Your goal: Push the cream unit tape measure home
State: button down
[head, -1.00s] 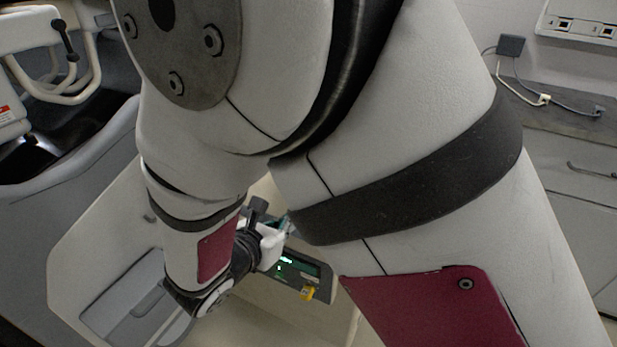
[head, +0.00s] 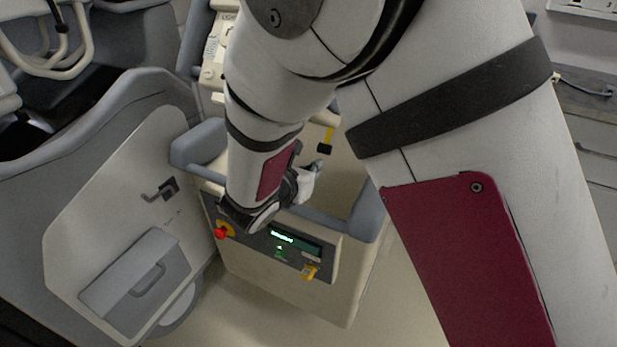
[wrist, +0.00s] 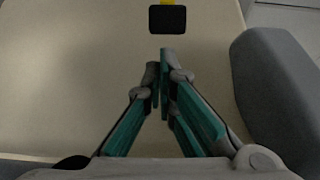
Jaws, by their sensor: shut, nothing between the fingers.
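The cream unit (head: 290,297) stands below my arm, with a grey padded rim around its cream top. The tape measure shows as a yellow strip (head: 328,133) ending in a black block (head: 324,149) over that top. In the wrist view the black block (wrist: 167,19) is at the top edge, with a bit of yellow behind it. My gripper (wrist: 160,60) is shut and empty, its fingertips pointing at the block with a small gap in the picture. I cannot tell whether they touch. The far end of the strip is hidden behind my arm in the head view.
The unit's front panel has a lit display (head: 292,241), a red knob (head: 222,232) and a yellow tag (head: 310,272). A grey rim (wrist: 272,85) runs along the right in the wrist view. A grey machine with a handled panel (head: 136,283) stands to the left.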

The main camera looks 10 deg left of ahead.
aim_at(320, 151)
jog(key=shift+w+d+r, duration=0.1)
jog(key=shift+w+r, duration=0.05)
jog(key=shift+r, duration=0.1)
jog(key=w+r, duration=0.1)
jog(key=w+r+p, duration=0.1)
jog(key=shift+d+r, duration=0.35)
jog(key=shift+r, duration=0.05)
jog(key=shift+f, duration=0.1)
